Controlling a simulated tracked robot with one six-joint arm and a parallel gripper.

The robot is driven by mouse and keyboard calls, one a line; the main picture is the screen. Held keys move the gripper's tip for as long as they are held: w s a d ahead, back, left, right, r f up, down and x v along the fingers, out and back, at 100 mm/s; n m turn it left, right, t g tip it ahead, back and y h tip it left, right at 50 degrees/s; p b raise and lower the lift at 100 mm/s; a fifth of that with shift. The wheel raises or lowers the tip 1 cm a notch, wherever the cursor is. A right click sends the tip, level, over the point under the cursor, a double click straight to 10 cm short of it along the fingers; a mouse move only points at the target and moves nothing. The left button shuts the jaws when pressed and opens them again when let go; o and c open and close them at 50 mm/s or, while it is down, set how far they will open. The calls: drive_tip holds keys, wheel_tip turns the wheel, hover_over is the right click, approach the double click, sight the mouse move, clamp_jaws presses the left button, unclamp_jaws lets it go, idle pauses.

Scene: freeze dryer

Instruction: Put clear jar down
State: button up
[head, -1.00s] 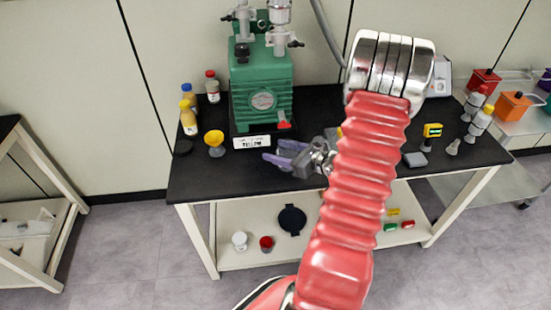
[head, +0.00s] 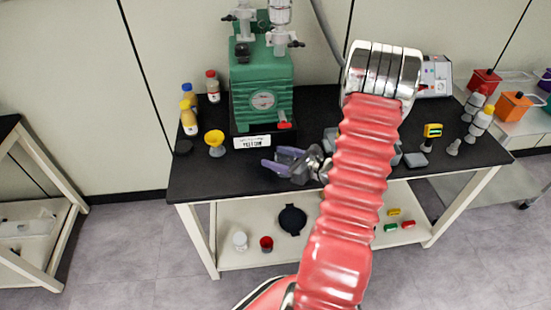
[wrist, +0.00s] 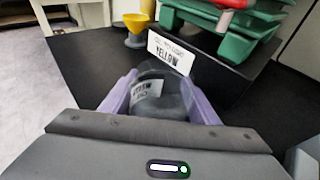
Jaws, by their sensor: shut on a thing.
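The clear jar (wrist: 150,92) shows in the wrist view between the purple fingers of my gripper (wrist: 160,84). It is see-through with a dark lower part and a white label whose text I cannot read. My gripper is shut on it. In the head view my gripper (head: 283,160) is low over the front of the black table top (head: 225,183), in front of the green machine, and the jar cannot be made out. I cannot tell whether the jar's base touches the table.
The green machine (head: 262,75) with a YELLOW sign (head: 252,142) stands behind my gripper. A yellow funnel (head: 216,140) and several bottles (head: 189,118) stand to the left. The table's front edge is close; bare table lies left of my gripper.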

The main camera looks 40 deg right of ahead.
sight(294, 162)
drive_tip(key=shift+f, duration=0.1)
drive_tip(key=o, duration=1.1)
drive_tip(key=shift+c, duration=0.2)
drive_tip(key=shift+s, duration=0.1)
drive_tip(key=v, duration=1.1)
drive_tip(key=shift+s+r, duration=0.15)
drive_tip(key=shift+r, duration=0.05)
drive_tip(key=shift+s, duration=0.25)
